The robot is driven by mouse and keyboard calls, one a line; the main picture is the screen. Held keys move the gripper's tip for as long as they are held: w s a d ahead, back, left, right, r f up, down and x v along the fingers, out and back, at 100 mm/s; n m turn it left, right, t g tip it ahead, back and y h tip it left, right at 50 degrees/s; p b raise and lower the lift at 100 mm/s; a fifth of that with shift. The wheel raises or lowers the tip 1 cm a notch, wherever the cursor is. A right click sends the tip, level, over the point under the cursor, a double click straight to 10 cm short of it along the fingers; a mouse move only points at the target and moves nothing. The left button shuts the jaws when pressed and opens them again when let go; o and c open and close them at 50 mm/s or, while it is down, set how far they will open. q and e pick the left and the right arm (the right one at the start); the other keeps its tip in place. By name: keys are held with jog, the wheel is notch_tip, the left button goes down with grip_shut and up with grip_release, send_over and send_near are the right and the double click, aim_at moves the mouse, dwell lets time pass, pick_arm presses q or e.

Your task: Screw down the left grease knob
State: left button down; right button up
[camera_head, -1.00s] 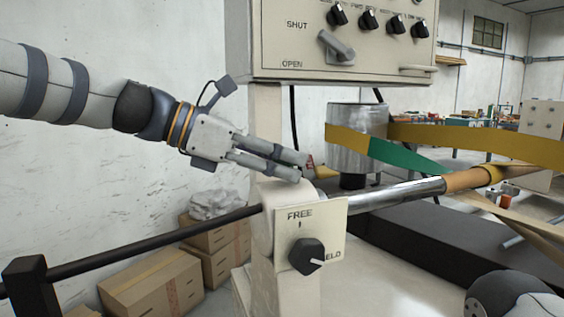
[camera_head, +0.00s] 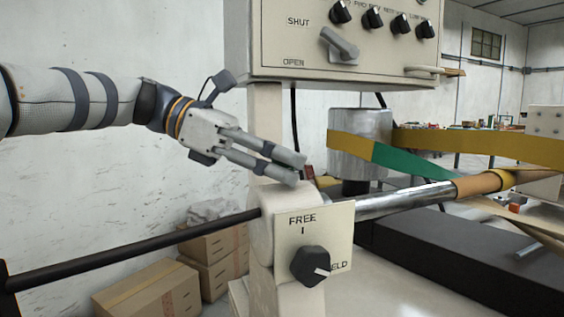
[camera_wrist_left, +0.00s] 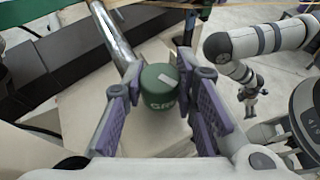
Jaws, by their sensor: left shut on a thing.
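The green grease knob (camera_wrist_left: 159,86), with pale lettering and a light mark on its top, sits between my left gripper's fingers (camera_wrist_left: 160,100) in the left wrist view. My left gripper (camera_head: 298,170) is shut on it, one finger on each side. In the head view the gripper reaches down from the left over the top of a cream bearing housing (camera_head: 263,222), and its fingers hide the knob. In the left wrist view my right gripper (camera_wrist_left: 251,98) hangs far off, too small to judge.
A cream control box (camera_head: 300,60) with knobs and a lever hangs above the gripper. A plate with a black FREE knob (camera_head: 310,266) fronts the housing. A metal shaft (camera_head: 395,202) runs right; a black bar (camera_head: 130,251) runs left. Cardboard boxes (camera_head: 150,290) lie below.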

pick_arm(q)
jog(key=c, duration=1.3)
grip_release()
jog(key=shift+d, duration=0.1)
jog(key=v, duration=0.7)
jog(key=shift+a+r, duration=0.1)
jog(key=shift+a, duration=0.15)
